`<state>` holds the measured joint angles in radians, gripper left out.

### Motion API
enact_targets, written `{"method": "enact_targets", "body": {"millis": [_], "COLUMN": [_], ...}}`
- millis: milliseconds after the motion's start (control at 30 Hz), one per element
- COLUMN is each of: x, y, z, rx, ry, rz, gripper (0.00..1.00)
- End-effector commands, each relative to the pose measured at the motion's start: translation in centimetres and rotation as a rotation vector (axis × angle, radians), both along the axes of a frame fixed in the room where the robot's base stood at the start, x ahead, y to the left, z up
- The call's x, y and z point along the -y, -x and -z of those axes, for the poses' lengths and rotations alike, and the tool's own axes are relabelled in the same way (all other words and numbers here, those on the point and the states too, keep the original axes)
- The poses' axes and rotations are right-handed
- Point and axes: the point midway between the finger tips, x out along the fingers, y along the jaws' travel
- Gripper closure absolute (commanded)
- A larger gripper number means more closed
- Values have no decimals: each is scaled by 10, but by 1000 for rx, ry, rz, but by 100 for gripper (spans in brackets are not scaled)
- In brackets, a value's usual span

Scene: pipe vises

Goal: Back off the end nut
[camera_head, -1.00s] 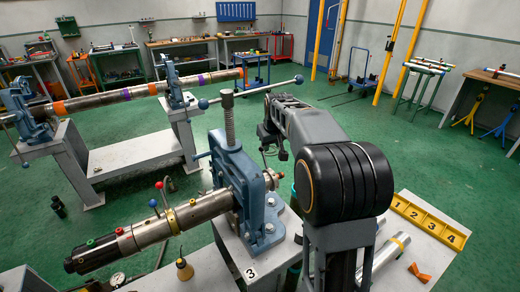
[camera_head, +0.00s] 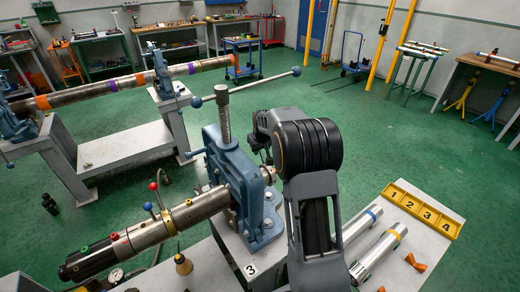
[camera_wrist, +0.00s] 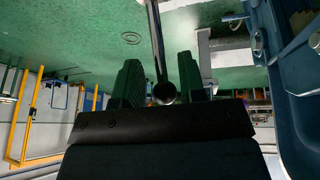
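The steel pipe assembly (camera_head: 185,213) lies clamped in the blue vise (camera_head: 228,165) on the bench marked 3. It carries a red knob, a blue knob and a dark left end. My gripper (camera_wrist: 162,78) shows two green-padded fingers standing apart. In the head view my gripper is mostly hidden behind my arm, right of the vise.
The vise's long handle (camera_head: 258,83) reaches across above my arm. A yellow numbered tray (camera_head: 423,209) and loose pipes (camera_head: 379,252) lie on the bench at right. A small oil bottle (camera_head: 183,264) stands below the pipe. Green floor (camera_head: 380,140) is open behind.

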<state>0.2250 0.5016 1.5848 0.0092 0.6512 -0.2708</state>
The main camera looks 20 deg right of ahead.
Motion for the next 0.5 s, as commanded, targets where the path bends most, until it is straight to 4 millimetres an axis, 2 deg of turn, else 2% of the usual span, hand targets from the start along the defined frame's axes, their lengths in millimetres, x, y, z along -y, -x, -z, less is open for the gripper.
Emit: {"method": "enact_targets", "body": {"millis": [200,500], "x": [0,0], "y": [-7,-8], "z": [15,19], "rx": [0,0], "ry": [-1,0], "rz": [-1,-2], "gripper": [63,63]}}
